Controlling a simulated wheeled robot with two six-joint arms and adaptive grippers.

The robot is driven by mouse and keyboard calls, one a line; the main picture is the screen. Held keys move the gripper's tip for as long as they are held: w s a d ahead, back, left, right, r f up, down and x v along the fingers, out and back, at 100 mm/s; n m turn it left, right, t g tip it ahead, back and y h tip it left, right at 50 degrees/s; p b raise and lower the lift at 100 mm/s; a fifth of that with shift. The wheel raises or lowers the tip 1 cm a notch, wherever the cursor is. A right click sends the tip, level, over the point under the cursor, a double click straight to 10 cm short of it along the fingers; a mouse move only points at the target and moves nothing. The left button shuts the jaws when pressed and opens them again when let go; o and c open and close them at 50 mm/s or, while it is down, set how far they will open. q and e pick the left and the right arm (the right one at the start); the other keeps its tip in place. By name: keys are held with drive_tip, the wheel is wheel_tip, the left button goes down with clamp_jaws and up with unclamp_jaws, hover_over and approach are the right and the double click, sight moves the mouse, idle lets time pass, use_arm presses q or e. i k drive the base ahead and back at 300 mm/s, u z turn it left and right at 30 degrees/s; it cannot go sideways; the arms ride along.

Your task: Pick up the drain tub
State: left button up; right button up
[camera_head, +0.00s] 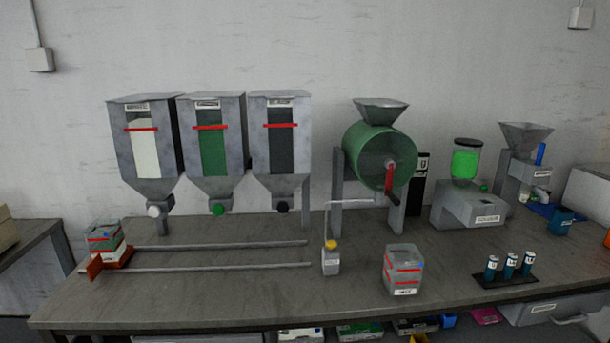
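A grey tub (403,268) with red level lines, a small blue mark and a white label stands upright on the front middle of the workbench, apart from the things around it. A similar container (104,238) with red lines and green and white sides sits on an orange-red carriage (117,260) at the left end of two rails. The labels are too small to read, so I cannot tell by name which one is the drain tub. Neither of my grippers is in view.
Three hoppers (211,140) stand behind the rails (200,267). A small yellow-capped bottle (331,260) is left of the grey tub. A green drum (375,155) with a crank stands behind it. A black rack (506,281) with blue vials is to its right. Bench (240,310) front is clear.

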sight(105, 238)
drive_tip(key=u, duration=1.3)
drive_tip(key=k, duration=0.4)
drive_tip(key=u, duration=1.35)
drive_tip(key=i, duration=2.3)
drive_tip(key=z, duration=1.05)
drive_tip(key=i, duration=0.7)
drive_tip(key=z, duration=0.75)
